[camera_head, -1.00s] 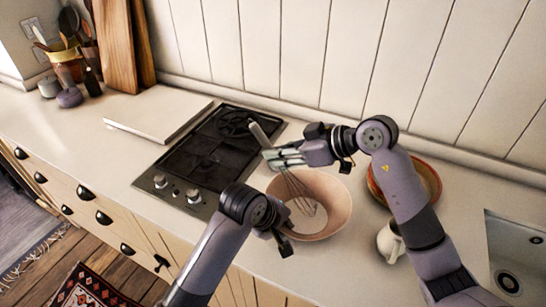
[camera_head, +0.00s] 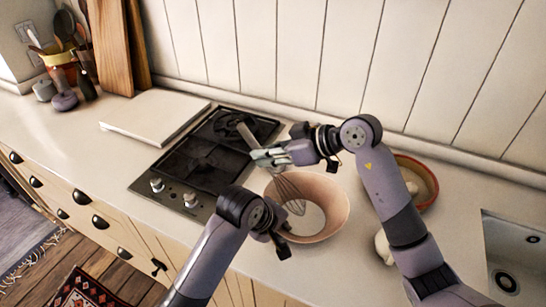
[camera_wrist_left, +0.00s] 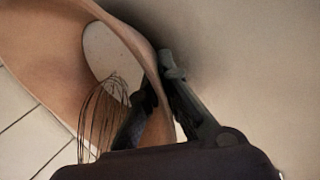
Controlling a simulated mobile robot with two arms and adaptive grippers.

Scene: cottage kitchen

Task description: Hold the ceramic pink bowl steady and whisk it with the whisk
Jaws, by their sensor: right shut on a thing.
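The pink bowl (camera_head: 331,208) stands upright on the counter, right of the hob. My left gripper (camera_head: 283,243) is at its near rim. In the left wrist view the two fingers (camera_wrist_left: 160,92) straddle the wall of the bowl (camera_wrist_left: 50,45), one inside and one outside, and look closed on it. My right gripper (camera_head: 268,157) is above the bowl's far left side, shut on the whisk's handle (camera_head: 246,133). The whisk's wires (camera_head: 288,190) hang tilted inside the bowl; they also show in the left wrist view (camera_wrist_left: 98,120).
The hob (camera_head: 205,150) is left of the bowl, with a white board (camera_head: 155,115) beyond it. An orange-rimmed dish (camera_head: 428,180) and a white jug (camera_head: 382,247), partly hidden by my right arm, are at the right. A sink (camera_head: 515,250) lies farther right.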

